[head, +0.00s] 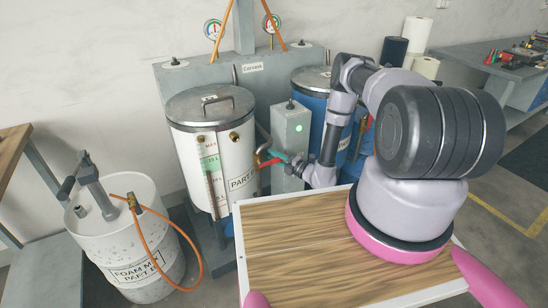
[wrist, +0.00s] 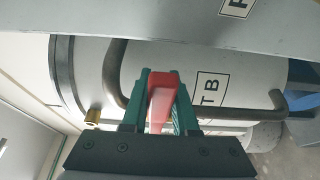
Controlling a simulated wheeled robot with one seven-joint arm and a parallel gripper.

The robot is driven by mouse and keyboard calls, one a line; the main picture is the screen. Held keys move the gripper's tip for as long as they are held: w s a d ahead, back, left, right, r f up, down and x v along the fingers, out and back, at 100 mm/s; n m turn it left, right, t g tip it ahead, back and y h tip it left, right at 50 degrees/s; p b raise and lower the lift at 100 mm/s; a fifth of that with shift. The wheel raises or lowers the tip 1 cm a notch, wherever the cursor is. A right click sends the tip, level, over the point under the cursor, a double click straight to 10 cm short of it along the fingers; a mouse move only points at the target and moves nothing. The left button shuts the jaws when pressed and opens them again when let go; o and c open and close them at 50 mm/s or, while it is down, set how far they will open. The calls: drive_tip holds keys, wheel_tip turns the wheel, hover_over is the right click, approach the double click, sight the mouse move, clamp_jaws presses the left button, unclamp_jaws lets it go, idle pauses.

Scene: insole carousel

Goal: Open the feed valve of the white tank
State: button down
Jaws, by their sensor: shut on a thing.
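The white tank (head: 213,150) with a grey lid and a "PART" label stands at the centre left in the head view; its side also fills the wrist view (wrist: 255,85). The red valve handle (head: 268,163) shows at its lower right, beside the grey control box. My gripper (head: 279,157) reaches it from the right. In the wrist view the teal fingers of my gripper (wrist: 163,82) are shut on the red handle (wrist: 159,100), one on each side. The valve body is hidden behind the fingers.
A grey box (head: 291,135) with a green light stands right beside my gripper. A blue tank (head: 312,86) is behind it. A white drum (head: 126,235) with an orange hose stands at the left. My wooden-topped base is in front.

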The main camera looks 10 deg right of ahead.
drive_tip(key=shift+r, duration=0.15)
idle(0.7)
drive_tip(key=shift+s+a+r+n+g+h, duration=0.15)
drive_tip(key=shift+a+r+n+g+h, duration=0.2)
drive_tip(key=shift+r+n+h, duration=0.7)
drive_tip(key=shift+s+a+r+n+g+h, duration=0.25)
drive_tip(key=shift+a+r+n, duration=0.35)
drive_tip(key=shift+n, duration=1.1)
drive_tip(key=shift+s+a+r+n+g+h, duration=0.1)
drive_tip(key=shift+a+r+n+g+h, duration=0.15)
drive_tip(key=shift+r+n+h, duration=0.85)
drive_tip(key=shift+a+f+n+y, duration=0.1)
drive_tip(key=shift+f+n+y, duration=0.05)
drive_tip(key=shift+n+y, duration=0.25)
drive_tip(key=c, duration=0.7)
unclamp_jaws()
